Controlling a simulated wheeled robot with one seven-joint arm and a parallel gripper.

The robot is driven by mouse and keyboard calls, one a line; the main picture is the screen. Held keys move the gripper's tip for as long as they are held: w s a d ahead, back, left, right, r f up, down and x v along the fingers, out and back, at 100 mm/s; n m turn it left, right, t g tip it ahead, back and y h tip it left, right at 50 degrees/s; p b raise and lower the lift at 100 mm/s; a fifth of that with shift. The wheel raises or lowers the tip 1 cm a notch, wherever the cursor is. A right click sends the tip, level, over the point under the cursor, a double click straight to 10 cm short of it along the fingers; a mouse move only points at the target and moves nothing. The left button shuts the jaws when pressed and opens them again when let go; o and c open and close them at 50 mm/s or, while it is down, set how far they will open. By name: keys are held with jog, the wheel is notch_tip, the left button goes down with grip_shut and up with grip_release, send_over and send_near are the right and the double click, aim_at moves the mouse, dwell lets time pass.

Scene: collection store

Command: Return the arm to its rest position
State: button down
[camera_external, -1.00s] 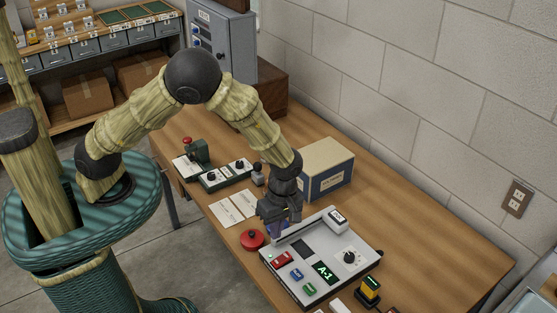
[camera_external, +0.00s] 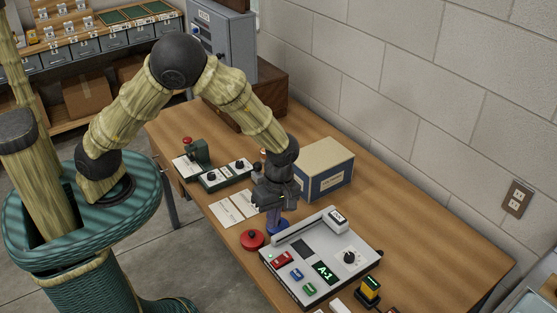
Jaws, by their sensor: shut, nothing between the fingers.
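My arm reaches from my teal base over the wooden table (camera_external: 420,220), bent at a dark elbow joint. My gripper (camera_external: 274,212) points down above the table, behind the grey control panel (camera_external: 310,252) and in front of the cardboard box (camera_external: 330,175). It is shut and holds nothing. A blue object (camera_external: 277,226) stands just below the fingers and is partly hidden; I cannot tell whether they touch it.
A red round button (camera_external: 252,240) sits left of the panel. Papers (camera_external: 233,208) and a green device with knobs (camera_external: 225,174) lie farther back. The table's right side is clear.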

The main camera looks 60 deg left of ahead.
jog(key=s+a+r+m+t, duration=0.1)
jog(key=a+r+m, duration=0.3)
jog(key=a+m, duration=0.2)
jog(key=s+a+r+m+t, duration=0.1)
jog(key=a+r+m, duration=0.3)
jog(key=a, duration=0.7)
jog(key=s+a+r+m+t, duration=0.2)
jog(key=a+r+m, duration=0.2)
jog(key=a+m, duration=0.3)
jog(key=shift+a+m, duration=0.3)
jog(key=shift+a, duration=0.85)
